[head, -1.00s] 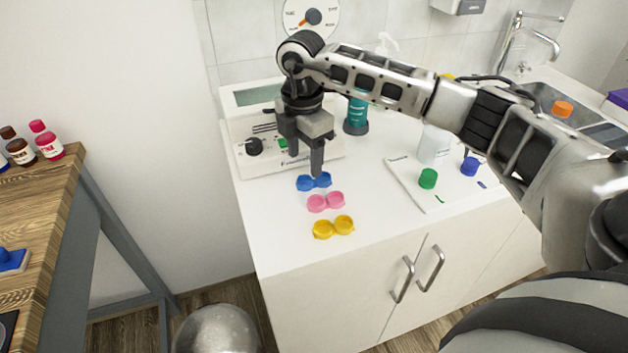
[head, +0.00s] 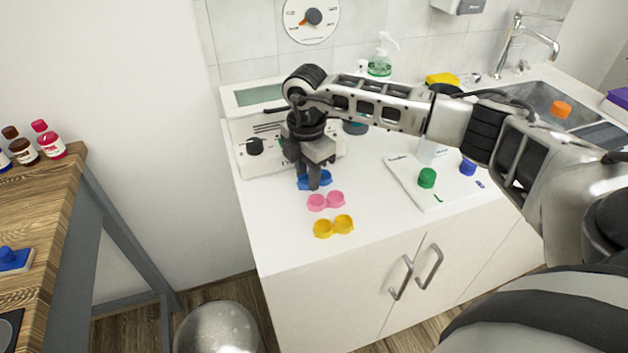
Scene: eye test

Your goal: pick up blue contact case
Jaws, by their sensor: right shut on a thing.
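The blue contact case (head: 325,179) lies on the white counter, farthest back in a row of three cases. My right gripper (head: 314,184) points down over it and is shut on it; the fingers hide its middle. The case appears to be still at counter height. A pink contact case (head: 326,201) lies just in front of it, and a yellow contact case (head: 333,227) lies nearer the counter's front edge. My left gripper is not in view.
A white device with a dark knob (head: 255,146) stands just behind the gripper. A sink (head: 540,97) is at the back right.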

